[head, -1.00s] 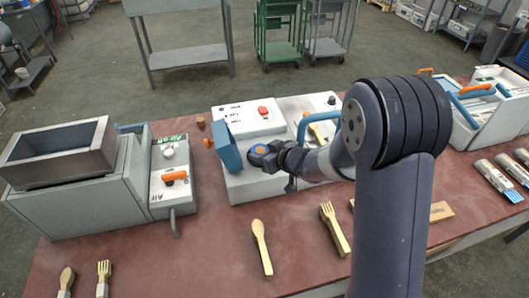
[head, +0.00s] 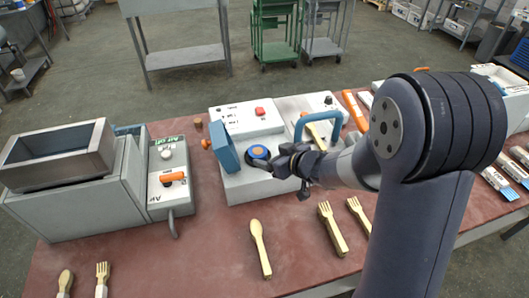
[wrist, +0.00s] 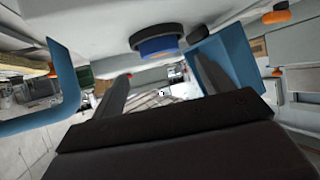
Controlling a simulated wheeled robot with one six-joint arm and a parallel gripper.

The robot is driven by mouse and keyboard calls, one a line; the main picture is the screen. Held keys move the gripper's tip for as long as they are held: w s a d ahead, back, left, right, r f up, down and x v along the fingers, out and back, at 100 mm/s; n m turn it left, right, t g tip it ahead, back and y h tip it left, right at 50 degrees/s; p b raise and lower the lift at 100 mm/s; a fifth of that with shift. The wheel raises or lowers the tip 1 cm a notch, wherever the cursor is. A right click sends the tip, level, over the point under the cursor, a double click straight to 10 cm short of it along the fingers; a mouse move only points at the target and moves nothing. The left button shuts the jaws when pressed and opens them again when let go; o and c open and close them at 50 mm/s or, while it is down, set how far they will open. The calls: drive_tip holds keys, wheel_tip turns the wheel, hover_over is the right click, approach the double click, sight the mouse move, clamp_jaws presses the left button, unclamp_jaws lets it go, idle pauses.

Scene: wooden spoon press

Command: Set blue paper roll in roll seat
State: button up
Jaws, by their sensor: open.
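The blue paper roll (head: 259,152), with an orange centre, stands on the white machine's lower deck in the head view. A dark round base, seemingly the roll seat (wrist: 154,33), lies between it and the white surface in the wrist view. The roll (wrist: 158,47) looks seated against this base; the exact fit cannot be told. My gripper (head: 283,166) is open, just right of the roll, its fingers apart with nothing between them. In the wrist view the roll is beyond the fingertips, clear of them.
A blue tilted plate (head: 225,153) stands close left of the roll. A blue handle (head: 318,124) rises right of my gripper. The white machine's back panel (head: 246,118) has a red button. Wooden spoons and forks lie on the red table in front; bare tabletop lies between them.

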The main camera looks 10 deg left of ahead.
drive_tip(key=v, duration=0.6)
drive_tip(key=shift+p, duration=0.35)
drive_tip(key=shift+c, duration=0.5)
